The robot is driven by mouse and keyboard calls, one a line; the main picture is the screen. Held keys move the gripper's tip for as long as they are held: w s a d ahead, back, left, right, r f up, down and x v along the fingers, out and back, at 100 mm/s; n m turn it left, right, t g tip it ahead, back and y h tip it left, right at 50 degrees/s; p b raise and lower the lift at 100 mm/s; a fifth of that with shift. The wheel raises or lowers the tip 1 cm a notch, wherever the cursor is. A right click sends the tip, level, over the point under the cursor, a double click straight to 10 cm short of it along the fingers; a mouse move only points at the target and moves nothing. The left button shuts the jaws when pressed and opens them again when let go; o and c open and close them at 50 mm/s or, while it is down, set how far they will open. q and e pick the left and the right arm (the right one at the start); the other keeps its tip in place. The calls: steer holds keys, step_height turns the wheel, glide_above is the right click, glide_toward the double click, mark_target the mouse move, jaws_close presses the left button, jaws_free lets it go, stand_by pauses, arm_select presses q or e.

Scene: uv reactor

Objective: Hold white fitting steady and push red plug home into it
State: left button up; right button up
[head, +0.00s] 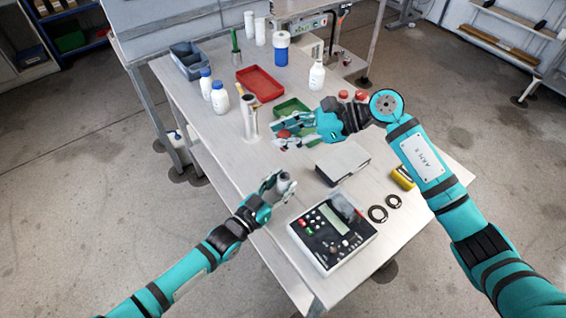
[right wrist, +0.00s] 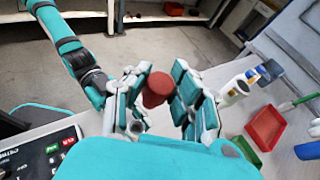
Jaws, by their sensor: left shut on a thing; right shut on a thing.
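My left gripper (head: 279,186) is shut on the white fitting (head: 284,184), above the near left edge of the table. My right gripper (head: 290,134) is shut on the red plug (head: 283,134), farther back over the table. In the right wrist view the red plug (right wrist: 157,88) sits between the finger pads of my right gripper (right wrist: 157,95). The left arm shows behind it there, with its gripper partly hidden by my right fingers. In the head view the plug and the fitting are apart, with a clear gap between them.
A controller box (head: 332,232) and a grey box (head: 343,160) stand on the near table (head: 226,140). Black rings (head: 378,213) lie to the right. A metal cylinder (head: 249,117), a green tray (head: 291,109), a red tray (head: 260,82) and white bottles (head: 220,98) stand farther back.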

mark_target(284, 149)
step_height(284, 149, down, 4)
steer(key=shift+r+n, duration=0.2)
steer(key=shift+n, duration=0.1)
steer(key=shift+f, duration=2.9)
steer(key=shift+s+f, duration=0.1)
steer(key=shift+f, duration=1.5)
steer(key=o, duration=0.8)
steer(key=shift+f, duration=0.1)
